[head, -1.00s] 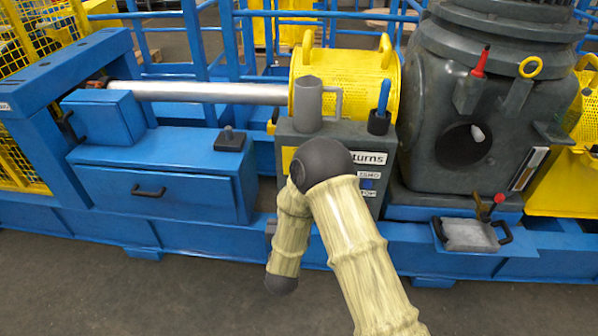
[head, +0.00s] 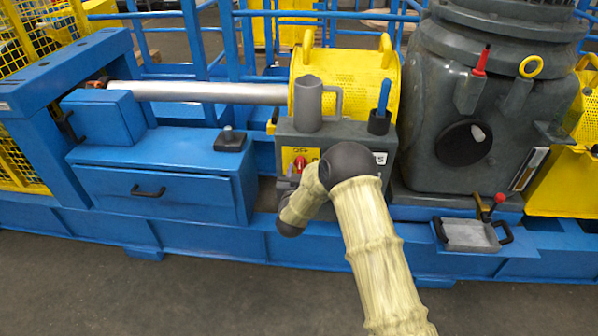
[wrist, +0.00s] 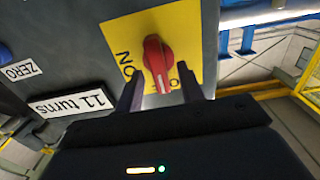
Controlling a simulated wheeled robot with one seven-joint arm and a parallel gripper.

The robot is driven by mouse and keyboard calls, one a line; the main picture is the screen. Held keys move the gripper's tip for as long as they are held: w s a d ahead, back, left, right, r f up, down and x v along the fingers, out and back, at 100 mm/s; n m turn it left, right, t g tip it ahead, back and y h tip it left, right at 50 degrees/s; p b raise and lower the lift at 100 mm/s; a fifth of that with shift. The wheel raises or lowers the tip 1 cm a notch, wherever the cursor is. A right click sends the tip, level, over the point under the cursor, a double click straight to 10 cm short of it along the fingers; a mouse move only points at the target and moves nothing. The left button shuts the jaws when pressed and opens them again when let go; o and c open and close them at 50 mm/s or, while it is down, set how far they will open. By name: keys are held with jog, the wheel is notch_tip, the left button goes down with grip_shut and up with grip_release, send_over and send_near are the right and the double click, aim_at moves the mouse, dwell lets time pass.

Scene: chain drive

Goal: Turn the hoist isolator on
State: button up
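The hoist isolator is a red rotary knob (wrist: 157,62) on a yellow plate (wrist: 122,32) in the wrist view. "ON" is printed left of the knob; a second label below it is partly hidden. The knob's long handle lies nearly upright in that view. My gripper (wrist: 160,92) is open, its two dark fingers reaching to either side of the knob's lower end, with gaps visible. I cannot tell how deep the fingers reach. In the head view the red knob (head: 299,165) shows on the grey box's front, and my gripper (head: 287,183) is just below-left, mostly hidden by my arm.
The grey control box (head: 340,134) carries a grey mug-like cup (head: 308,105) and a blue-handled tool in a black holder (head: 379,121). Blue drawers (head: 165,190) stand left.

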jog(key=shift+w, duration=0.15)
grip_shut()
